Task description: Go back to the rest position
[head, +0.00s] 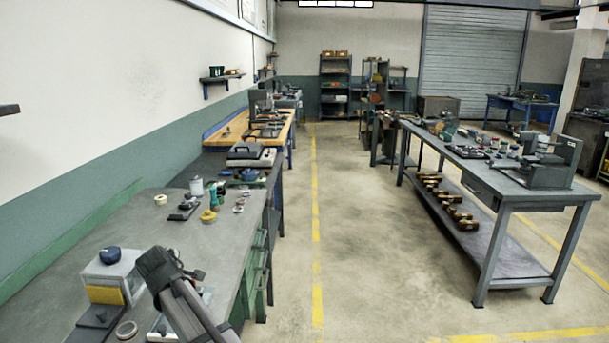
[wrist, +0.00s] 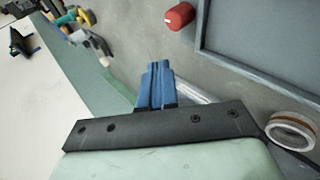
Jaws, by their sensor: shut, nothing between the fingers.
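My gripper (wrist: 158,68) shows in the wrist view with its two blue fingers close together, empty, above the grey bench top (wrist: 125,45). In the head view my dark arm reaches over the near end of the left bench (head: 140,225); the fingers are hard to make out there. A red cylinder (wrist: 179,16) lies beyond the fingertips in the wrist view. A ring-shaped roll (wrist: 291,132) lies to the right of the gripper. No ring is in the fingers.
A box with a dark blue knob (head: 110,256) and yellow front stands left of my arm. A small yellow item (head: 208,216), a green bottle (head: 213,196) and a white cup (head: 196,187) stand farther back. A dark framed panel (wrist: 255,69) lies right of my fingers. The wall bounds the left side.

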